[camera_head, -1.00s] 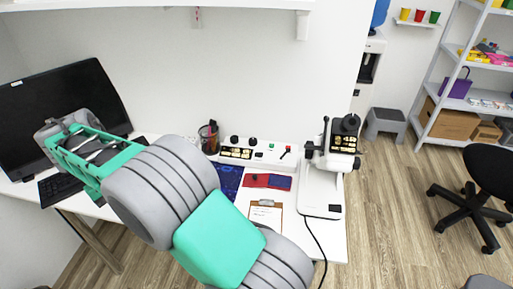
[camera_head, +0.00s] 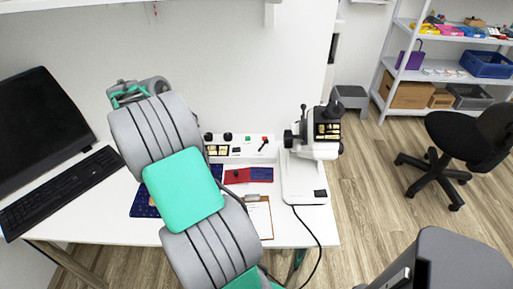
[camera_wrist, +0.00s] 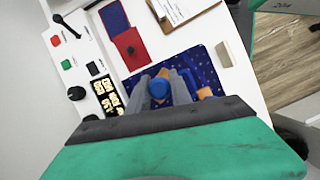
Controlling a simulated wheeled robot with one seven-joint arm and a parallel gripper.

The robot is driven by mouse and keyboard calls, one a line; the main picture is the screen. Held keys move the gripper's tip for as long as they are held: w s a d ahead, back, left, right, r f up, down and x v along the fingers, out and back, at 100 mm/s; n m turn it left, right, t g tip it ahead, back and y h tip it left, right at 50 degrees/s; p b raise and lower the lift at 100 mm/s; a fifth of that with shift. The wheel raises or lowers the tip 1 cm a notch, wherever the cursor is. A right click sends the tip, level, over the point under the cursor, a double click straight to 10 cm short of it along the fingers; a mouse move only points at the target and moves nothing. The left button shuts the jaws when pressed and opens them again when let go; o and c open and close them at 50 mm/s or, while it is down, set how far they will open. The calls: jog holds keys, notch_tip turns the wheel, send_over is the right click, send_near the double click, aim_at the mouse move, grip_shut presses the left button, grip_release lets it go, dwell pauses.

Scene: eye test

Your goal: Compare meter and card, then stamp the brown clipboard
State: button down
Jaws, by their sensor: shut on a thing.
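The brown clipboard (camera_head: 266,218) lies at the desk's front edge, partly hidden by my arm; it shows with white paper in the wrist view (camera_wrist: 208,13). A small dark-handled object (camera_wrist: 130,49) stands on the red pad (camera_wrist: 127,62), beside the blue pad (camera_wrist: 115,17). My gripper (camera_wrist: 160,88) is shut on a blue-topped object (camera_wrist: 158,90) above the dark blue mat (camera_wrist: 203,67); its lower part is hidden. A white panel (camera_head: 243,153) has knobs and a black display with pale marks (camera_head: 218,150). I cannot tell which item is the meter or the card.
A white microscope-like device (camera_head: 302,178) with a black patterned box stands right of the clipboard, its cable hanging over the front edge. A monitor (camera_head: 40,125) and keyboard (camera_head: 62,190) fill the left. A beige block (camera_wrist: 224,54) sits by the mat. A chair (camera_head: 465,150) stands right.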

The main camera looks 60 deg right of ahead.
jog(key=s+d+n, duration=0.2)
jog(key=s+d, duration=1.1)
jog(key=s, duration=0.2)
jog(key=shift+h, duration=0.3)
jog(key=f+b, duration=0.2)
jog(key=b, duration=0.1)
jog(key=f+b, duration=0.4)
jog(key=b, duration=0.1)
jog(key=shift+w+a+f+b, duration=0.15)
jog(key=shift+w+f+b, duration=0.1)
jog(key=shift+b, duration=0.1)
jog(key=shift+f, duration=0.5)
jog(key=shift+f+p, duration=0.15)
jog(key=shift+p, duration=0.25)
dwell(1.3)
notch_tip(320, 180, up, 7)
jog(key=p, duration=1)
